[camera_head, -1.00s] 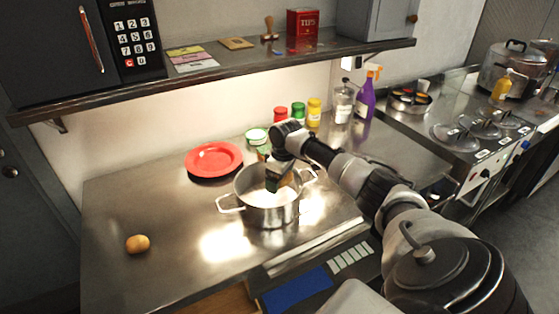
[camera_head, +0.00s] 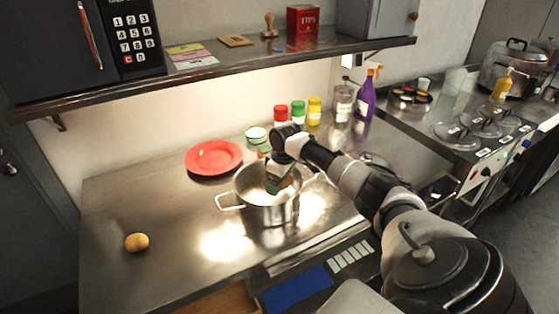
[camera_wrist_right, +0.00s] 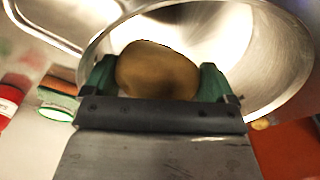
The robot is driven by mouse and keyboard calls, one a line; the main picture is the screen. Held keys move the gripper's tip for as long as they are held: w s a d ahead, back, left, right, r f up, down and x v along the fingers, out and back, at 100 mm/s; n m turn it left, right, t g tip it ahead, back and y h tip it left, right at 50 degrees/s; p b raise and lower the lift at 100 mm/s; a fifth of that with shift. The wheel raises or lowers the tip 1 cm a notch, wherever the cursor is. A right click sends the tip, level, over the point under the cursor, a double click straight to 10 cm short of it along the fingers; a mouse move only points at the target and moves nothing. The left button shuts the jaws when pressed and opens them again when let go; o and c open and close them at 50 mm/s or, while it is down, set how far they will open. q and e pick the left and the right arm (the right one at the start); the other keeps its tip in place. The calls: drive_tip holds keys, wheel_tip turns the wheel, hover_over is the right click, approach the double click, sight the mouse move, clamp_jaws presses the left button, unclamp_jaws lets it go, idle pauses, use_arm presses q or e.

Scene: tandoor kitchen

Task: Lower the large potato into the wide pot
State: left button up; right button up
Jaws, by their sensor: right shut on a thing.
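The wide pot (camera_head: 268,212) is a steel pot with two side handles on the metal counter. My right gripper (camera_head: 277,184) points down into the pot's mouth. In the right wrist view my right gripper (camera_wrist_right: 157,80) has its green fingers on both sides of a large brown potato (camera_wrist_right: 157,72) and is shut on it. The pot's inner wall (camera_wrist_right: 270,60) surrounds the potato in that view. I cannot tell whether the potato touches the pot's bottom. In the head view the potato is mostly hidden by the gripper and pot. My left gripper is not in view.
A small yellowish potato-like item (camera_head: 137,242) lies on the counter's left. A red plate (camera_head: 213,157) lies behind the pot. Several spice jars (camera_head: 298,112) and a purple spray bottle (camera_head: 367,97) stand by the wall.

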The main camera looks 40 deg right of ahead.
drive_tip(key=shift+f+b, duration=0.55)
drive_tip(key=shift+f, duration=0.65)
idle(0.4)
drive_tip(key=o, duration=0.8)
drive_tip(key=shift+c, duration=0.2)
drive_tip(key=shift+r, duration=0.1)
drive_tip(key=r, duration=0.3)
drive_tip(key=r+b, duration=0.1)
drive_tip(key=r, duration=0.3)
drive_tip(key=s+r, duration=0.1)
drive_tip(key=r, duration=0.2)
drive_tip(key=shift+s+d+r+b, duration=0.1)
drive_tip(key=shift+r+b, duration=0.2)
